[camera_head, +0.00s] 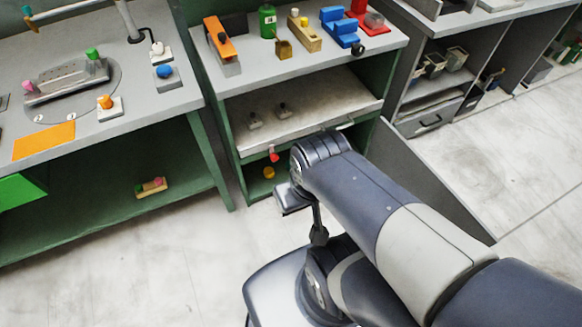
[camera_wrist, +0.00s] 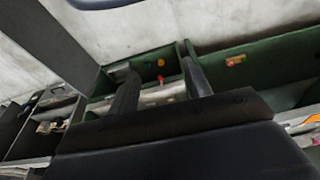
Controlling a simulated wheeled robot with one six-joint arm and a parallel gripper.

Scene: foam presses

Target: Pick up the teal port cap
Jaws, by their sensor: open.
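I cannot pick out a cap that is surely teal in either view. In the head view, a small block (camera_head: 151,187) with pink, yellow and greenish pieces lies on the left bench's lower shelf; it also shows in the wrist view (camera_wrist: 236,60). A blue cap (camera_head: 165,71) sits on a grey block, and a green one (camera_head: 92,54) on the grey fixture. My gripper (camera_wrist: 158,66) is open and empty in the wrist view, its two dark fingers apart, facing the green cabinet. In the head view my arm hides most of it.
The green cabinet (camera_head: 225,170) holds tools on top, a pale drawer (camera_head: 310,117) and small red (camera_head: 274,154) and yellow (camera_head: 268,172) pieces below. A panel (camera_head: 435,185) stands open to the right. Grey shelves (camera_head: 440,85) stand farther right. Floor (camera_head: 120,265) before the left bench is clear.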

